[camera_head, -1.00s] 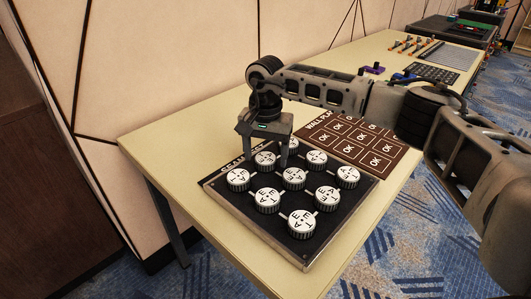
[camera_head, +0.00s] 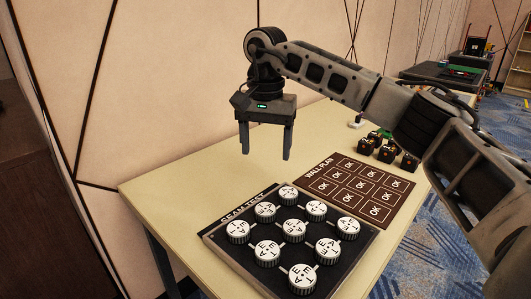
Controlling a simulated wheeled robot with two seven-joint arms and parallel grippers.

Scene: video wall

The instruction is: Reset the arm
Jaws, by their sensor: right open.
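My right gripper (camera_head: 266,144) hangs above the table, with its two fingers pointing down and spread apart. It is open and nothing is between the fingers. It is up and behind the black board labelled "SEAM TEST" (camera_head: 225,249), apart from it. Several round white-topped knobs (camera_head: 295,230) with letters sit on that board. My right arm reaches in from the right side of the picture. My left gripper is not in view.
A brown "WALL PLAN" card (camera_head: 341,186) with several OK squares lies beside the board. Small black blocks (camera_head: 387,153) stand behind it, partly near my arm. The table's left part (camera_head: 165,190) is bare. The wall rises close behind.

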